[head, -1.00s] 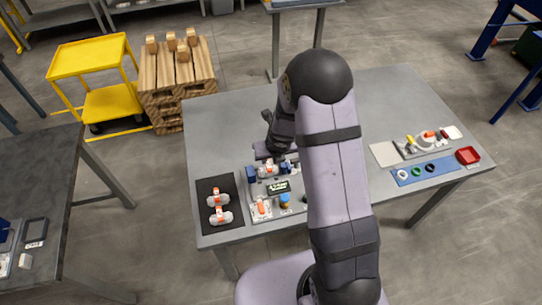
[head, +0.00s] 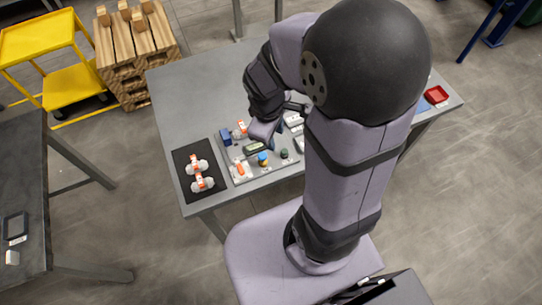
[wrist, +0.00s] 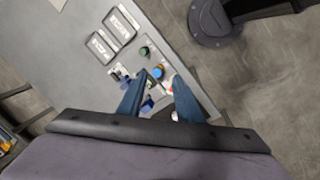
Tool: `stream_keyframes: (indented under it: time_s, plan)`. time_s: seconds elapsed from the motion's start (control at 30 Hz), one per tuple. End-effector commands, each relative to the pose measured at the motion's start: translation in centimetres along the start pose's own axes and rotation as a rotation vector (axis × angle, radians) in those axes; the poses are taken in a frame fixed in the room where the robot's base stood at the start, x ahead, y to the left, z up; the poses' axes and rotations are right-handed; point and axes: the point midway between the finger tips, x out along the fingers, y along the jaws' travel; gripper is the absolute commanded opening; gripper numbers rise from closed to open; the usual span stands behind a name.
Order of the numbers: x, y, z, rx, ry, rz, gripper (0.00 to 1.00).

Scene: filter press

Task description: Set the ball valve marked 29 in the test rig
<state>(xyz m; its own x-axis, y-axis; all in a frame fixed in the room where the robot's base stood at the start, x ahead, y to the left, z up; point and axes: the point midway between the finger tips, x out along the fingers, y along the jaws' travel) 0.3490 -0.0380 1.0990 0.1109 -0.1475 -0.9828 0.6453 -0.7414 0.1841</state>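Two white ball valves with orange handles, an upper one (head: 197,165) and a lower one (head: 203,183), lie on a black mat (head: 214,160) at the table's left. The test rig board (head: 222,160) beside it carries another orange-and-white valve (head: 240,130), a white part with orange (head: 240,171), a dark label plate (head: 255,146), a blue-and-yellow knob (head: 263,158) and a green knob (head: 284,153). The number 29 is not legible. My gripper (head: 272,134) is above the rig. In the wrist view its blue fingers (wrist: 160,82) are apart, with nothing held between them.
A blue block (head: 225,137) stands at the rig's left edge. A red tray (head: 436,95) is at the table's right end. My arm hides much of the table's right side.

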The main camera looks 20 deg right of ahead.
Motion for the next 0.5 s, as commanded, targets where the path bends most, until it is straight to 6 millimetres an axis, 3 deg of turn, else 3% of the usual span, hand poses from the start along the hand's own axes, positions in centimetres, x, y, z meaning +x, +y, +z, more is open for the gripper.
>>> stream_keyframes:
  time_s: [0.1,0.2,0.33,0.5]
  plan:
    - [-1.5,-3.1,1.5,0.328,-0.013,-0.076,0.32]
    - [-2.3,-5.1,2.2,0.523,-0.031,-0.128,0.32]
    - [-2.9,-6.6,2.6,0.664,-0.048,-0.169,0.32]
    - [-3.0,-7.1,2.8,0.713,-0.054,-0.183,0.32]
